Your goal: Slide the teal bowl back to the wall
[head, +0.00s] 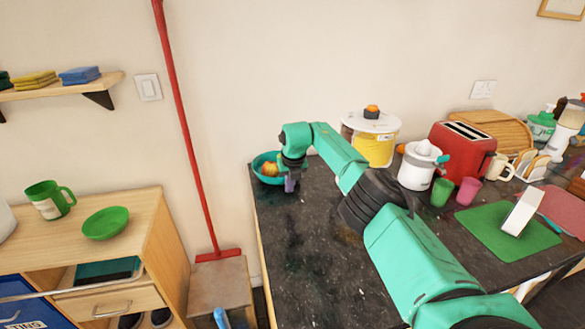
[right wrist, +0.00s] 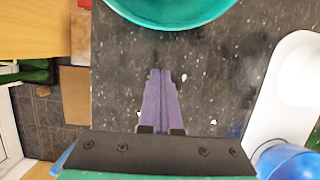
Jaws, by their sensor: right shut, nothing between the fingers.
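The teal bowl (head: 257,164) stands upright at the far left corner of the dark granite counter (head: 300,240), close to the wall, with orange-yellow fruit in it. My right arm partly covers it in the head view. In the right wrist view the bowl's near side (right wrist: 170,22) shows at the top edge. My right gripper (head: 290,187) is low over the counter on the near right side of the bowl. Its purple fingers (right wrist: 160,72) are shut and empty, pointing at the bowl with a gap of bare counter between. My left gripper is not in view.
The wall (head: 250,90) is behind the counter. A white and yellow canister (head: 376,150), a red toaster (head: 460,150) and a white juicer (head: 417,168) stand to the right. A red broom (head: 185,130) leans left of the counter. The front left counter is clear.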

